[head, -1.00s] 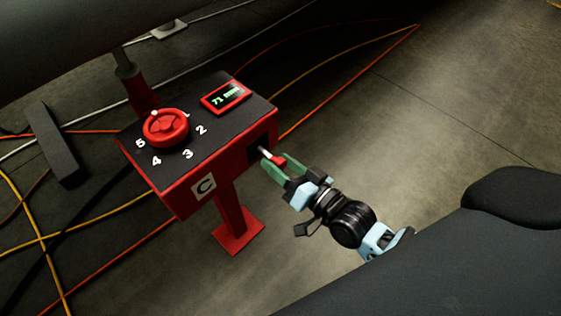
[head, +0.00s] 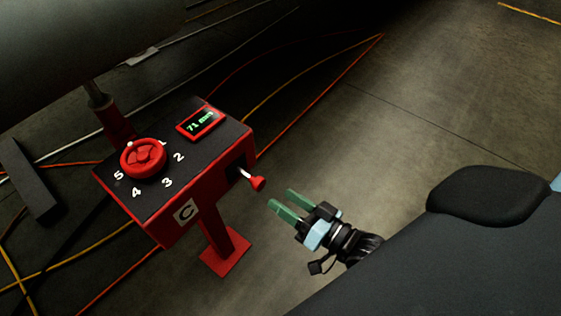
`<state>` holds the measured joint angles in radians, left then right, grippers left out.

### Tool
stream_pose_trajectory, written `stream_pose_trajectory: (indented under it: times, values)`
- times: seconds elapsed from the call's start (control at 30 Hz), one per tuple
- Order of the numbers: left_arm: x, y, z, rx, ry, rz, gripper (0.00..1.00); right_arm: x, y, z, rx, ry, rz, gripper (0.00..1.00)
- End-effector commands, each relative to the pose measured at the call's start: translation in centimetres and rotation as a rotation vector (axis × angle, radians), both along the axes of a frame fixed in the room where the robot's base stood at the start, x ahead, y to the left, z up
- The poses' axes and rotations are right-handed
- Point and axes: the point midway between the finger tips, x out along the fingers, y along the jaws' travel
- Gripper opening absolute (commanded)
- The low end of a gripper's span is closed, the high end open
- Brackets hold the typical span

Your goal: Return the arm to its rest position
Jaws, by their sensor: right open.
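My right gripper (head: 281,201) shows low in the middle of the head view. Its two green fingers are apart with nothing between them, and they point up and left toward the red control box (head: 168,216). The box's lever (head: 257,183), with a red knob on a pale shaft, sticks out of a dark slot in the box's right side. A gap of floor shows between the fingertips and the knob. The forearm is partly hidden behind my dark body at the lower right. My left gripper is not in the view.
The box carries a red dial (head: 143,157) with numbers, a small lit display (head: 201,122) and a C label (head: 186,212). It stands on a red post and foot (head: 226,253). Orange and yellow cables (head: 318,99) cross the floor. A dark block (head: 27,180) lies at left.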

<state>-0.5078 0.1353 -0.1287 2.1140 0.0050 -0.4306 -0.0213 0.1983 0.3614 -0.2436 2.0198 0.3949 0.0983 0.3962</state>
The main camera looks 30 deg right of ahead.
Motion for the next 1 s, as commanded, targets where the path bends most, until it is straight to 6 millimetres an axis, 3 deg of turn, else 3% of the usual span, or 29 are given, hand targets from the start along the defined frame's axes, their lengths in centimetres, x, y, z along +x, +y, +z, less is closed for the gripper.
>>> stream_pose_trajectory:
  times: [0.5,0.63,0.77,0.9,1.0]
  values:
    - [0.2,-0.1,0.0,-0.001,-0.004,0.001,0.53,-0.1,0.0,0.0,0.0,0.001,0.0,0.52]
    - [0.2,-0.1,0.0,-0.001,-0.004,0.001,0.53,-1.2,0.1,-1.3,-0.03,0.04,-0.002,0.52]
    - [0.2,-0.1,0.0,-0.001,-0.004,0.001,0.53,-5.2,0.3,-5.2,-0.135,0.162,-0.001,0.52]
    - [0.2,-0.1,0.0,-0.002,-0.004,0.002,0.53,-12.3,0.2,-10.4,-0.311,0.359,0.022,0.52]
    - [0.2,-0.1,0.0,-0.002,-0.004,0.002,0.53,-17.6,-0.1,-13.2,-0.43,0.493,0.054,0.52]
